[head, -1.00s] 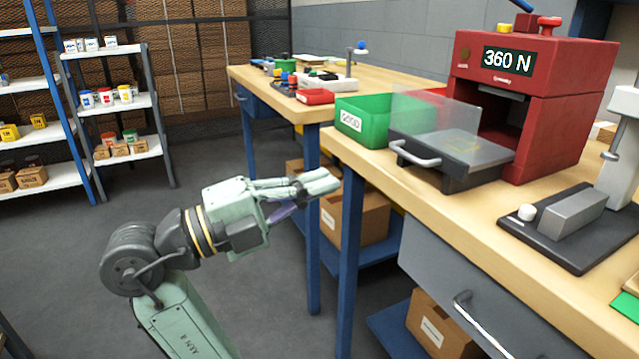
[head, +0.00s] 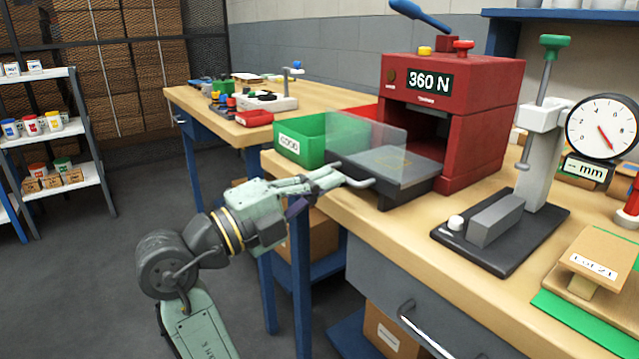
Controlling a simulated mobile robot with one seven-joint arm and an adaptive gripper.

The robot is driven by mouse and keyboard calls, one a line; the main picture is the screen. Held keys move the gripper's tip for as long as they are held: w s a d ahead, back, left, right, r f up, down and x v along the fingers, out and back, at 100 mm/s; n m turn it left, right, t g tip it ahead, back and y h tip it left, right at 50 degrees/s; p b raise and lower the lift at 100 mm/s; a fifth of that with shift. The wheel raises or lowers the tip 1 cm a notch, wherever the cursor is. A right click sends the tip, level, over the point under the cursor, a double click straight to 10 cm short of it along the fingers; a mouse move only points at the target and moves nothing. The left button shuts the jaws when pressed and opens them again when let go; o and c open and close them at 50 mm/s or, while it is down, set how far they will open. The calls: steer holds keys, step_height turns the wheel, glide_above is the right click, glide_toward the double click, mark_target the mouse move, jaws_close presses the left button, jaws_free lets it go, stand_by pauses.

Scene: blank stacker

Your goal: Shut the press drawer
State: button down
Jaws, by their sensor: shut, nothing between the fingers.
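The red press (head: 470,130) with a "360 N" display stands on the workbench. Its dark drawer (head: 395,168) sticks out of the front toward the left, with a clear upright guard (head: 365,140) and a grey bar handle (head: 350,172) on its front. My gripper (head: 338,174) is shut and empty. Its fingertips are right at the left end of the handle in the head view; I cannot tell whether they touch it. No wrist view is given.
A green bin (head: 302,142) labelled GOOD stands left of the drawer, close to my gripper. A gauge stand (head: 500,228) is at the right. The bench drawer handle (head: 425,330) juts out below. The floor at left is clear.

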mark_target(356, 176)
steer(key=b+x, duration=0.1)
steer(key=x, duration=0.1)
steer(key=f+b+x, duration=0.1)
steer(key=x, duration=0.2)
steer(key=b+x, duration=0.1)
steer(key=x, duration=0.2)
steer(key=shift+w+f, duration=0.1)
steer(key=shift+f, duration=0.15)
steer(key=shift+w+d+r, duration=0.1)
steer(key=shift+w+d, duration=0.05)
steer(key=shift+b, duration=0.35)
